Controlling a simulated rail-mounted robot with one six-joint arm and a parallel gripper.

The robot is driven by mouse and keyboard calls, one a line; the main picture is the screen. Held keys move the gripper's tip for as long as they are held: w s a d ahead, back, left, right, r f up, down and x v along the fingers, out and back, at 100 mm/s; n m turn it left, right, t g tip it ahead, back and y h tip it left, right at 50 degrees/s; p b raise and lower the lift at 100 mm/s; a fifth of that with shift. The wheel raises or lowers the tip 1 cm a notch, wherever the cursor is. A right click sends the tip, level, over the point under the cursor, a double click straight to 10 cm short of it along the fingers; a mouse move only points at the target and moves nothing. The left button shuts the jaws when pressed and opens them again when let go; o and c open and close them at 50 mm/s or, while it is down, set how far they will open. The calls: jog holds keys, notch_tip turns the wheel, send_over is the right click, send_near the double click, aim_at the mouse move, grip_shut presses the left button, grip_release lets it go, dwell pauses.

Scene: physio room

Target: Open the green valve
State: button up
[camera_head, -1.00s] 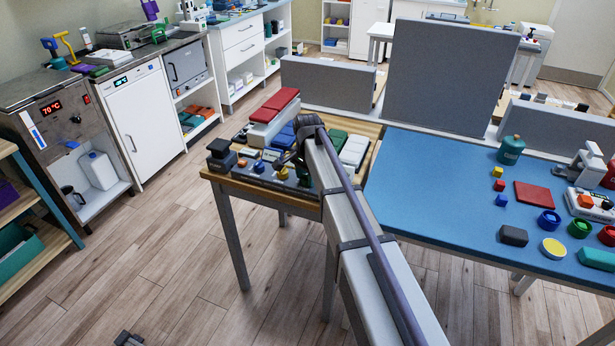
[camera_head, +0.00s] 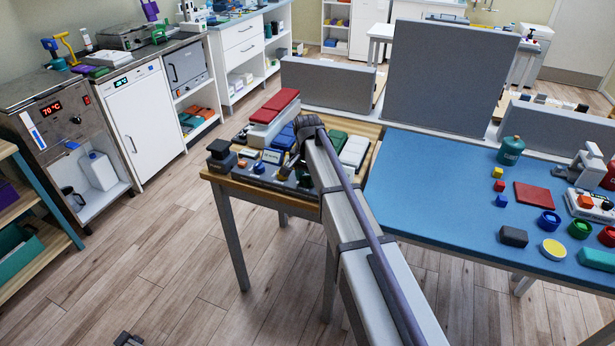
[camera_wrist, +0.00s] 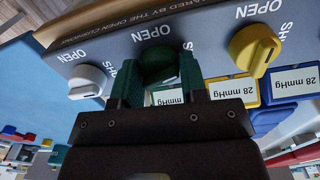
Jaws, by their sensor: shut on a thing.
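The green valve (camera_wrist: 160,58) is a dark round knob on the dark panel, under the word OPEN in the wrist view. My gripper (camera_wrist: 158,80) is shut on it, with one finger on each side. The fingers hide much of the knob, so I cannot tell its exact angle. A white knob (camera_wrist: 87,80) is to its left and a yellow knob (camera_wrist: 255,48) to its right, both clear of my fingers. In the head view my gripper (camera_head: 290,166) is down at the panel on the wooden table, and the green valve is hidden there.
The panel (camera_wrist: 210,35) bears OPEN and SHUT labels, and display boxes reading 28 mmHg stand beside the knobs. Red, blue, green and white blocks crowd the wooden table (camera_head: 230,184). The blue table (camera_head: 420,185) on the right has a bare left half.

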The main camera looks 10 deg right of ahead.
jog(key=n, duration=1.1)
jog(key=shift+n, duration=1.6)
jog(key=o, duration=0.9)
